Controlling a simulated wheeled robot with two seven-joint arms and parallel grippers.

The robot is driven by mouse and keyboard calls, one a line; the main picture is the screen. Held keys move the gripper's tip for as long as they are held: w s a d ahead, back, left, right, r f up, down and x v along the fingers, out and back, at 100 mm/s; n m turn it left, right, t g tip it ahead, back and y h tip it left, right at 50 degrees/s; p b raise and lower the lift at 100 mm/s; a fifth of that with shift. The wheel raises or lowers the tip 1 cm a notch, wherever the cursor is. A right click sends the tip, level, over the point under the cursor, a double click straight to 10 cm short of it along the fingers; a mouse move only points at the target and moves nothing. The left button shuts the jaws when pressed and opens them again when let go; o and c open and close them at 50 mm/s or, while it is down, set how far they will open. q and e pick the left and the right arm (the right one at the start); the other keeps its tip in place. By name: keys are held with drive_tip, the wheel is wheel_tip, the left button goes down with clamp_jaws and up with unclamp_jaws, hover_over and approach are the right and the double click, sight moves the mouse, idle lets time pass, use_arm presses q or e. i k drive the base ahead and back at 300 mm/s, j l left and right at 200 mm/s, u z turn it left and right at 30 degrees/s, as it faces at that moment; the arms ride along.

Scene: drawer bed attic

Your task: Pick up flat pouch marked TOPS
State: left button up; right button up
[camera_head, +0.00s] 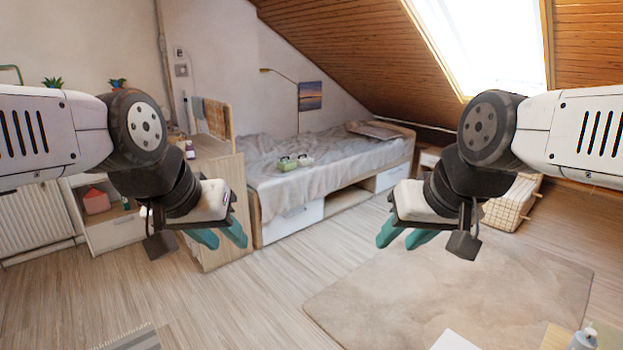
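I cannot make out a flat pouch marked TOPS, and no lettering is readable. Small green and white items (295,162) lie on the grey cover of the bed (330,170); they are too small to identify. My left gripper (222,238) hangs in the air in front of the wooden panel at the bed's near end. Its teal fingers are apart, with nothing seen between them. My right gripper (403,238) hangs above the floor in front of the bed, fingers apart and empty. Both grippers are well away from the items on the bed.
A beige rug (450,300) lies on the wooden floor (240,310). A low white shelf (112,232) and a radiator (32,215) stand at left. A woven basket (512,205) is at right. A table corner with a bottle (583,338) shows at bottom right.

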sight(305, 161)
drive_tip(key=i+z, duration=0.1)
drive_tip(key=i, duration=2.55)
drive_tip(key=i+u, duration=0.1)
drive_tip(key=i, duration=1.15)
drive_tip(key=i+l+u, duration=0.1)
drive_tip(key=i, duration=1.2)
drive_tip(key=i+l+u, duration=0.25)
drive_tip(key=i, duration=0.2)
drive_tip(key=i+l+u, duration=0.25)
drive_tip(key=i, duration=0.15)
drive_tip(key=j, duration=0.1)
